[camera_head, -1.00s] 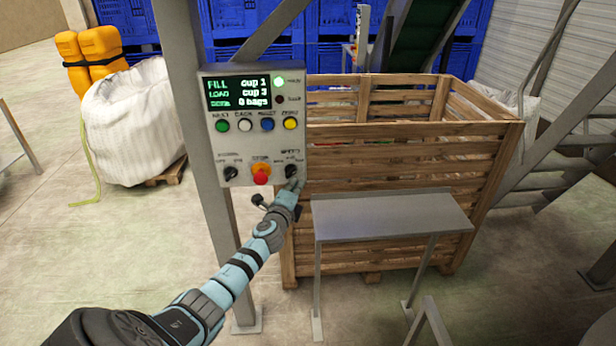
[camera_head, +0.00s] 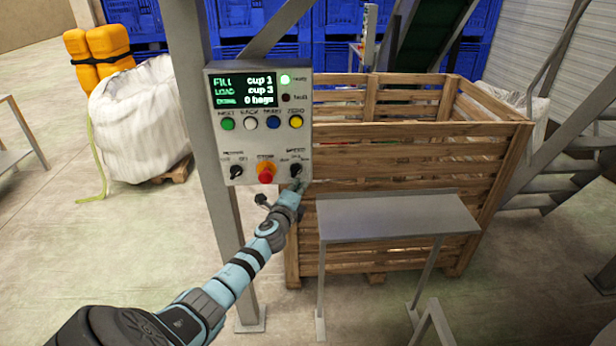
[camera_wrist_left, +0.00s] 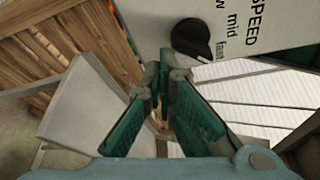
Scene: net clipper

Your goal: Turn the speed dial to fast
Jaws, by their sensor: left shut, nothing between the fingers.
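The speed dial (camera_head: 296,170) is a black knob at the lower right of the grey control box (camera_head: 283,134). In the left wrist view the dial (camera_wrist_left: 191,38) sits beside the words SPEED, mid and fast. Its pale-marked end points to the lower right, close to the word fast. My left gripper (camera_head: 302,187) is just below the dial in the head view. In the left wrist view my gripper (camera_wrist_left: 167,76) has its fingertips together, with nothing between them, and appears apart from the dial. My right gripper is not in view.
A red stop button (camera_head: 266,175) and another black knob (camera_head: 236,172) sit left of the dial. Coloured buttons run below the screen (camera_head: 242,90). A wooden crate (camera_head: 400,150) stands behind, with a grey metal table (camera_head: 395,215) at the right of my arm.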

